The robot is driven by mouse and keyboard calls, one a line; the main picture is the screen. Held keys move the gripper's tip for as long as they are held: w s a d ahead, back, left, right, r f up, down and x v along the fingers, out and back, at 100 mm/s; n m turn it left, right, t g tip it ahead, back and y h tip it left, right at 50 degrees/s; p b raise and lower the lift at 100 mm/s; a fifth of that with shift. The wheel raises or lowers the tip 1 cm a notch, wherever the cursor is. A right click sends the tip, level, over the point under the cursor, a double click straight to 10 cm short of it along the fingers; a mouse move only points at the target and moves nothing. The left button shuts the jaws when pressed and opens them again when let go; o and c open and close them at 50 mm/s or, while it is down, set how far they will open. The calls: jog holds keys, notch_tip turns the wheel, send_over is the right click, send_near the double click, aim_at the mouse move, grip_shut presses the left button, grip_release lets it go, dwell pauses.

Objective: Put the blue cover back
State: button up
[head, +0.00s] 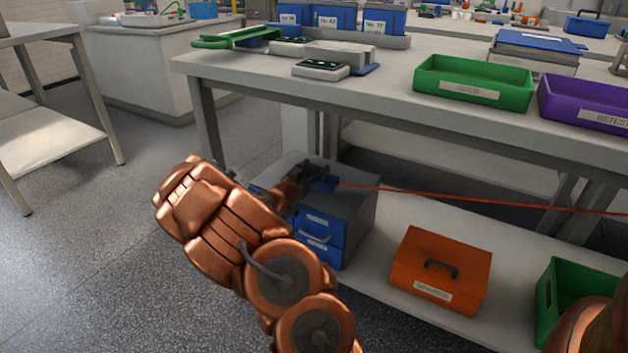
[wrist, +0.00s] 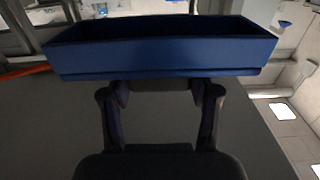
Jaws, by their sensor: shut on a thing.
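The blue cover (wrist: 165,58) fills the upper part of the wrist view as a hollow, shallow, box-like piece with its open side facing up in that picture. In the head view my gripper (head: 312,178) is low, above the grey cabinet with blue drawers (head: 318,234). I cannot tell whether the cover touches the cabinet.
A red strip (head: 470,201) runs across from near my gripper to the right. An orange case (head: 440,270) and a green bin (head: 572,300) sit on the lower shelf. The bench above holds a green tray (head: 472,82), a purple tray (head: 590,103) and small devices (head: 320,69).

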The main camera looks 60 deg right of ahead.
jog(key=shift+f+b, duration=0.95)
jog(key=shift+f, duration=0.8)
jog(key=shift+f, duration=0.1)
jog(key=o, duration=1.3)
jog(key=shift+c, duration=0.2)
jog(key=a+p, duration=0.3)
jog(key=a, duration=0.9)
jog(key=shift+s, duration=0.25)
